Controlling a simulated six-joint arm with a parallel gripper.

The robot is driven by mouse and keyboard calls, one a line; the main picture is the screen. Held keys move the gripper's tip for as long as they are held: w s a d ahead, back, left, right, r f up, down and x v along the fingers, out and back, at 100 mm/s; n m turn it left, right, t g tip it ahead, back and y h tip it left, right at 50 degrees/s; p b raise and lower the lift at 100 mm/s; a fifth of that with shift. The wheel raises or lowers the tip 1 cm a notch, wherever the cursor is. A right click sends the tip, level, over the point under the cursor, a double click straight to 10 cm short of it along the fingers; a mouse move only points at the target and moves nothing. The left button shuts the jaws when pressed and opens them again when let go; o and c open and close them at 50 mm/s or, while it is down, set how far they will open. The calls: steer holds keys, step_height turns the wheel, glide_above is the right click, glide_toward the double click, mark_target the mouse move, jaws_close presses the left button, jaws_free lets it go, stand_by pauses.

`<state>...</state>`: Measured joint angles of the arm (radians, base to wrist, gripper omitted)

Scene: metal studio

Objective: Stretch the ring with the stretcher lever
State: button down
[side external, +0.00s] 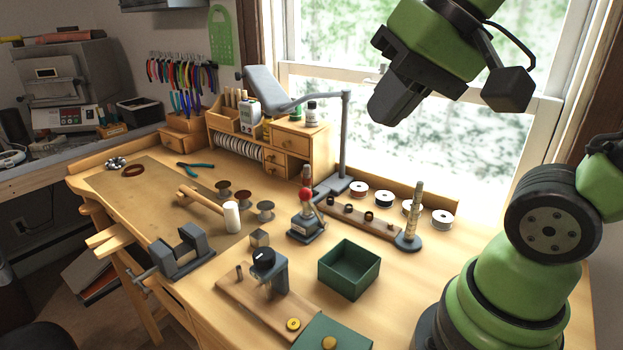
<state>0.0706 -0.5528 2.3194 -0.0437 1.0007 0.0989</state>
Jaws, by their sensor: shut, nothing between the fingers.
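The ring stretcher (305,230) stands upright on the bench, right of centre. Its lever has a red ball knob (305,195) on top. A wooden strip (385,228) behind it carries several small dark ring-like pieces (349,207); I cannot tell which is the ring or whether one sits on the stretcher. My gripper (383,112) is shut and empty. It hangs high in front of the window, well above the bench, touching nothing.
A tall tapered post (412,218) on a round base stands right of the stretcher. A green open box (348,270) and a grey clamp-like device (272,272) on a board are in front. A lamp (345,140) rises behind. The bench vise (182,252) is left.

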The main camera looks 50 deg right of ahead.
steer(key=w+d+f+m+g, duration=0.3)
steer(key=w+d+m, duration=0.3)
steer(key=w+d, duration=0.1)
steer(key=w+d+f+m+g, duration=0.2)
steer(key=w+d+f+m, duration=0.1)
steer(key=w+d+m, duration=0.4)
steer(key=w+a+f+n, duration=0.1)
steer(key=a+f, duration=0.3)
steer(key=f, duration=0.7)
steer(key=shift+w+a+f, duration=0.35)
steer(key=shift+w+a, duration=0.05)
steer(key=shift+w, duration=0.25)
